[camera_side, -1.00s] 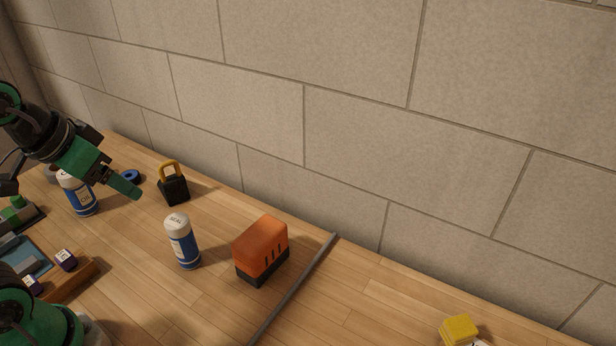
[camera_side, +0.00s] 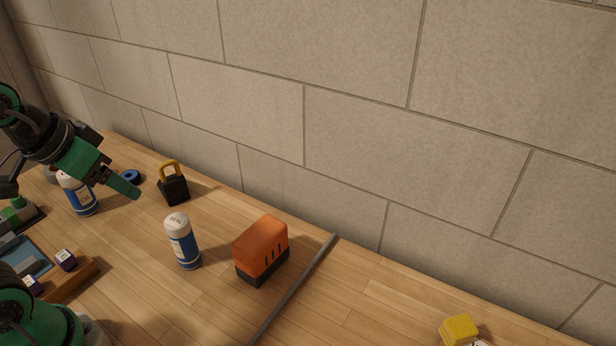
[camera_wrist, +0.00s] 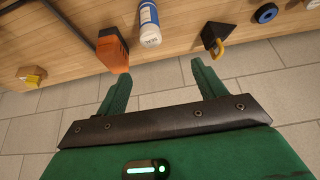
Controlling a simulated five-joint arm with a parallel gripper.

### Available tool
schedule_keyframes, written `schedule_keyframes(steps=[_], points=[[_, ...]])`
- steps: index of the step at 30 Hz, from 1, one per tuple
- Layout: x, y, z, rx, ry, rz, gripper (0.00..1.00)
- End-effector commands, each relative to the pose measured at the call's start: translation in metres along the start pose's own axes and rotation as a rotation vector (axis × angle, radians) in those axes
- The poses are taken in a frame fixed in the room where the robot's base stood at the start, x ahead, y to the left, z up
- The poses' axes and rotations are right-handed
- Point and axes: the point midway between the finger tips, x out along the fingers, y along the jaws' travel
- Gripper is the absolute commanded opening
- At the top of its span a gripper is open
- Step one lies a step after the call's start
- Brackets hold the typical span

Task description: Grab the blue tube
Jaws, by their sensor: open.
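A blue tube (camera_side: 184,250) with a white cap marked SEAL stands upright on the wooden bench, left of the orange block, in the side view. In the wrist view the blue tube (camera_wrist: 149,24) lies ahead of the gap between my fingers. A second blue-and-white container (camera_side: 80,200), labelled differently, stands farther left, partly behind my arm. My gripper (camera_side: 128,188) is above the bench, up and left of the tube and apart from it. In the wrist view my gripper (camera_wrist: 160,75) has its two green fingers spread with nothing between them.
An orange and black block (camera_side: 262,250) stands right of the tube, with a grey rod (camera_side: 295,288) beyond it. A black weight with a yellow handle (camera_side: 173,187) and a blue ring (camera_side: 131,177) stand behind. A yellow item (camera_side: 459,330) lies far right. A block wall closes the back.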

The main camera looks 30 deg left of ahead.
Motion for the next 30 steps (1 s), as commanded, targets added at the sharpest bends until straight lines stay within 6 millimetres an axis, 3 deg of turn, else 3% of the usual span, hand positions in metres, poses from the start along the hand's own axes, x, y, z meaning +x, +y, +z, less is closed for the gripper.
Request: schedule_keyframes(steps=[14,30], points=[[0.014,0.002,-0.005,-0.037,-0.063,0.003,0.70],[0.087,0.014,-0.016,-0.203,-0.333,-0.026,0.70]])
